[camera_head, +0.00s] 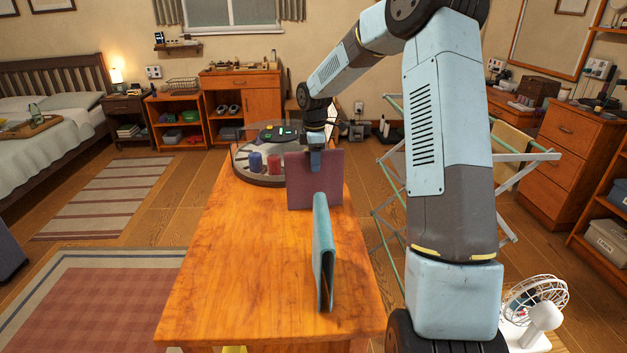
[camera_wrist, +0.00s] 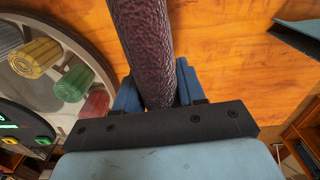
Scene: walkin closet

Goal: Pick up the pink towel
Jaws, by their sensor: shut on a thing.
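The pink towel (camera_head: 314,185) is a folded, dusky pink slab standing upright over the far half of the wooden table. My gripper (camera_head: 316,160) is shut on its top edge from above. In the wrist view, the towel (camera_wrist: 148,45) runs between the two blue fingers of my gripper (camera_wrist: 160,95), which press on both sides. The fingers hide a small part of the towel. I cannot tell whether its lower edge touches the table or hangs just above it.
A teal folded towel (camera_head: 322,250) stands upright nearer on the table (camera_head: 235,270). Behind the pink towel is a round grey tray (camera_head: 243,168) with coloured cylinders, including a blue one (camera_head: 256,161). The table's left and near parts are clear. A drying rack (camera_head: 520,157) stands right.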

